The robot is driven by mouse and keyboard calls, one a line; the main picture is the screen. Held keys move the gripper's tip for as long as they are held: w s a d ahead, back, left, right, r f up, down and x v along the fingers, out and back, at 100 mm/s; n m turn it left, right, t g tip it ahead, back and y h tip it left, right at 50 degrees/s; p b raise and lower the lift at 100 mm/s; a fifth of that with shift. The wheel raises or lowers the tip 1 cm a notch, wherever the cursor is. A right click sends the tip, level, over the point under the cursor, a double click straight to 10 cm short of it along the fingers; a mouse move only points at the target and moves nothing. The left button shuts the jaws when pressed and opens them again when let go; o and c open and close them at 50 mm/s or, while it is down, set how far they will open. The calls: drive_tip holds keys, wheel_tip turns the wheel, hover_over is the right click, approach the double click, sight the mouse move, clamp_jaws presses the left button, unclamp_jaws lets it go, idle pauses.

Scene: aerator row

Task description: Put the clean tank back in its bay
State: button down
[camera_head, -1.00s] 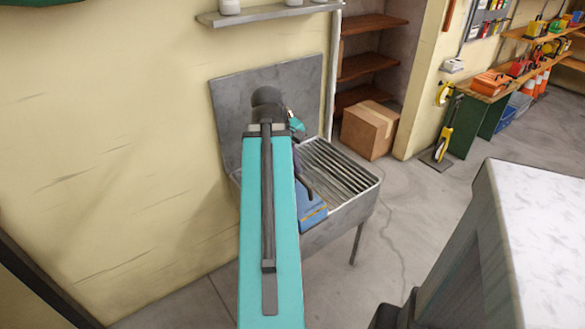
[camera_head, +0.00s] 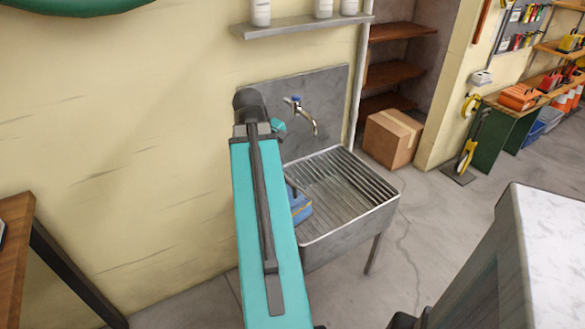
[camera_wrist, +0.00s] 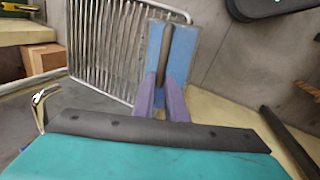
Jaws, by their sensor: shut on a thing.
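A blue tank (camera_head: 301,207) shows partly in the head view, to the right of my arm and over the left end of the sink. In the wrist view the blue tank (camera_wrist: 182,62) has a dark bar-like handle on top. My gripper's purple fingers (camera_wrist: 160,80) are shut on that handle. In the head view my arm hides the gripper and much of the tank. I cannot make out the tank's bay in either view.
A metal sink (camera_head: 347,226) with a ribbed drainer stands against the wall, under a tap (camera_head: 304,115). A shelf (camera_head: 300,27) with white bottles is above. A cardboard box (camera_head: 392,138) lies behind right. A wooden bench (camera_head: 15,245) is at left, a pale counter (camera_head: 550,250) at right.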

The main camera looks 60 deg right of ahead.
drive_tip(key=w+a+r+n+t+p, duration=0.1)
drive_tip(key=w+a+r+n+p, duration=0.25)
drive_tip(key=w+a, duration=0.75)
drive_tip(key=w+a+r+n+t+p, duration=0.15)
drive_tip(key=w+a+r+p, duration=0.3)
drive_tip(key=w+a, duration=0.65)
drive_tip(key=w+a+r+n+p, duration=0.2)
drive_tip(key=w+a+p, duration=0.2)
drive_tip(key=a, duration=0.9)
drive_tip(key=w+a+r+n+p, duration=0.2)
drive_tip(key=w+a, duration=0.6)
drive_tip(key=a, duration=0.5)
drive_tip(key=shift+w+r+n+p, duration=0.15)
drive_tip(key=shift+r+n+p, duration=0.25)
drive_tip(key=shift+n+p, duration=0.65)
drive_tip(key=shift+m+t, duration=0.25)
